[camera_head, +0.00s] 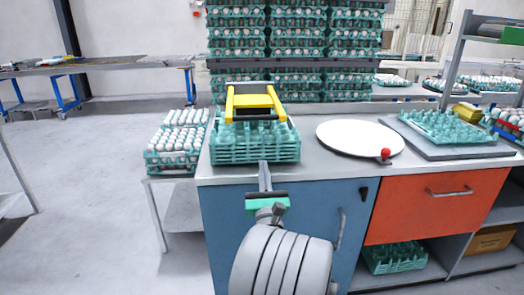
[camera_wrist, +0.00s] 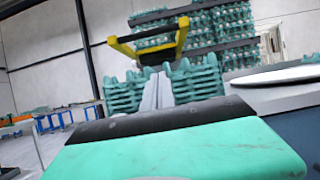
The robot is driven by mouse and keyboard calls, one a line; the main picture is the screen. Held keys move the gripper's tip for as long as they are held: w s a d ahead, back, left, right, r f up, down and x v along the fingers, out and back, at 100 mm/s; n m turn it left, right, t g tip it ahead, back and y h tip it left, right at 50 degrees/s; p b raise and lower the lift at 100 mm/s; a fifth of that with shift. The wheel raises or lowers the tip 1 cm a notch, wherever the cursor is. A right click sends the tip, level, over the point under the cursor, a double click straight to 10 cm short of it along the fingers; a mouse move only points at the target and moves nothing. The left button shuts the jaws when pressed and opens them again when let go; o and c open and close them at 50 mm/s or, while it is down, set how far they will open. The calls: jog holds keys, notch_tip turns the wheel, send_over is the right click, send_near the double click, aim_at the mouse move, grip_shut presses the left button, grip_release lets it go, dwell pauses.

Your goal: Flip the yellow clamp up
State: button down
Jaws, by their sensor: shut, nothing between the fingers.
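The yellow clamp (camera_head: 254,101) is a frame with two side arms and a crossbar, over a stack of green egg trays (camera_head: 270,151) on the counter. In the wrist view the clamp (camera_wrist: 150,51) stands beyond the fingers, above the trays (camera_wrist: 123,95). My gripper (camera_head: 264,166) is in front of the stack, with its fingers pointing up towards it. The fingers also show in the wrist view (camera_wrist: 158,80), together and empty. They overlap the trays in both views, so I cannot tell whether they touch them. The fingers appear lower than the clamp and apart from it.
A white round plate (camera_head: 360,138) and a red knob (camera_head: 385,153) are right of the stack. A grey board (camera_head: 487,153) bears another green tray further right. Egg-filled trays (camera_head: 177,143) stand at the left.

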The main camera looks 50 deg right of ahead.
jog(key=shift+s+r, duration=0.1)
jog(key=w+d+r+p, duration=0.5)
jog(key=d+r+p, duration=0.1)
jog(key=r+p, duration=0.1)
jog(key=shift+w+r, duration=0.3)
jog(key=shift+r, duration=0.25)
jog(key=shift+d+r, duration=0.1)
